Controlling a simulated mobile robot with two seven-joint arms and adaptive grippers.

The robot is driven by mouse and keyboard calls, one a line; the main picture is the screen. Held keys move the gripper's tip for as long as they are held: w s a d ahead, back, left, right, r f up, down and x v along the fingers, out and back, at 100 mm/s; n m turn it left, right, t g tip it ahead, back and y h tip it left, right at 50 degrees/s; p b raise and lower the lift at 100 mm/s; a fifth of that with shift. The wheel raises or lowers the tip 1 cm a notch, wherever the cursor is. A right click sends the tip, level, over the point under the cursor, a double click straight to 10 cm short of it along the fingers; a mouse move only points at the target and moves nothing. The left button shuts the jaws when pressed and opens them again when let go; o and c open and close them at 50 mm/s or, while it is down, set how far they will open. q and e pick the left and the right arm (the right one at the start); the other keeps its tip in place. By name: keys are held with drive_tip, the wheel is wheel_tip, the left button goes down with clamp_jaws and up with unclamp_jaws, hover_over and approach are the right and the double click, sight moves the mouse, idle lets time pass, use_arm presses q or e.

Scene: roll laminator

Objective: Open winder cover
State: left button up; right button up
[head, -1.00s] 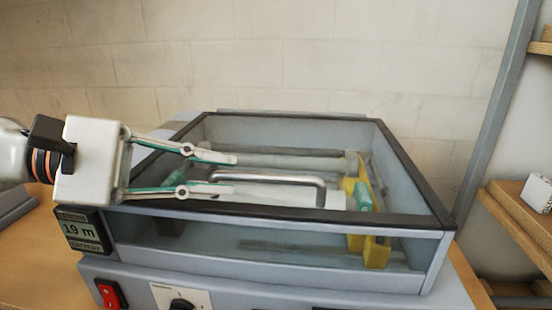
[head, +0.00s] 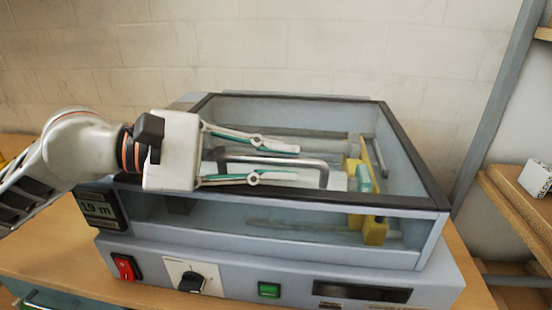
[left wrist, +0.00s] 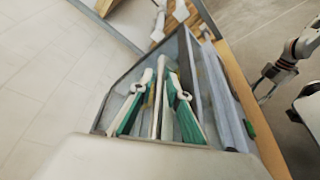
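The winder cover (head: 425,188) is a clear, dark-framed lid on the grey laminator (head: 250,255); it looks closed. Its metal bar handle (head: 318,166) stands on top. My left gripper (head: 298,162) is open, with one finger on the far side of the handle and one on the near side. In the left wrist view the handle (left wrist: 157,98) runs between the two green-padded fingers (left wrist: 155,80), with gaps visible. Whether either finger touches it is unclear. My right arm shows at the right edge of the left wrist view, its gripper (left wrist: 263,87) small and dark.
The laminator's front has a red switch (head: 125,267), a black knob (head: 191,281), a green button (head: 269,290) and a display (head: 97,208). Yellow parts (head: 375,230) show inside. A wooden shelf (head: 520,215) with a white box stands at the right. A wall is behind.

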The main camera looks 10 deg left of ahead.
use_arm(q)
clamp_jaws()
drive_tip(key=shift+r, duration=0.3)
drive_tip(key=w+r+n+g+p, duration=0.1)
drive_tip(key=w+r+p, duration=0.3)
drive_tip(key=r, duration=0.7)
drive_tip(key=w+r+n+g+y+p, duration=0.1)
drive_tip(key=w+r+n+p, duration=0.3)
drive_tip(key=r, duration=0.7)
drive_tip(key=shift+w+r+g+p, duration=0.4)
drive_tip(key=shift+w+p, duration=0.2)
drive_tip(key=shift+w, duration=0.45)
